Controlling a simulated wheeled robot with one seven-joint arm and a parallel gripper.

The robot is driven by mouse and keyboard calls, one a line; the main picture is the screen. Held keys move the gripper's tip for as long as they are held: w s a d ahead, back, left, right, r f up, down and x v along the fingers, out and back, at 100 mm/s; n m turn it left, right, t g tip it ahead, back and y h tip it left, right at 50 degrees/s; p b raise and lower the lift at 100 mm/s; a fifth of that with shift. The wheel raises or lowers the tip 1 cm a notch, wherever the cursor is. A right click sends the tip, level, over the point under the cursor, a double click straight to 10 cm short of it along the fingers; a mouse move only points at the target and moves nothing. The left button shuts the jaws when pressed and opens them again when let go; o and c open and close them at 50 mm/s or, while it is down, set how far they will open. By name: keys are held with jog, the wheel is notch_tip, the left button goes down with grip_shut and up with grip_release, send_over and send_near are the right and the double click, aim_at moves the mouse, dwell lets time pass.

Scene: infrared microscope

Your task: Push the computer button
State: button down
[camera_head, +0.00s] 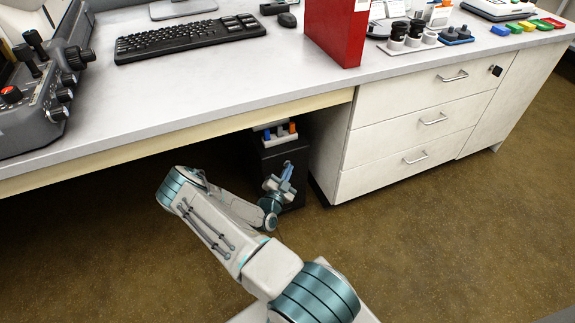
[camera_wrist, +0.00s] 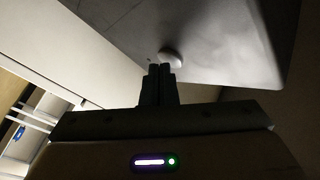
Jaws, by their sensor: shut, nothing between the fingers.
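The computer (camera_head: 272,153) is a dark tower under the desk, left of the drawers. My gripper (camera_head: 288,170) is in front of it and hides part of its front. In the wrist view, a grey computer panel (camera_wrist: 225,35) fills the upper middle, with a pale round button (camera_wrist: 171,57) near its lower edge. My gripper (camera_wrist: 160,69) is shut and empty. Its fingertips appear just below and slightly left of the button's middle, very close to its lower edge. I cannot tell whether they touch it.
The desk top (camera_head: 220,80) overhangs the computer. The drawer cabinet (camera_head: 410,125) stands close on its right. Several small coloured items (camera_head: 280,131) sit on top of the computer. The brown floor (camera_head: 450,220) in front is clear.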

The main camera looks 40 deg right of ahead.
dwell(0.3)
jog(key=shift+s+a, duration=0.15)
jog(key=shift+s, duration=0.35)
jog(key=s+a+p, duration=0.1)
jog(key=s+p, duration=0.1)
jog(key=s, duration=0.4)
jog(key=shift+a+p, duration=0.2)
jog(key=shift+p, duration=0.1)
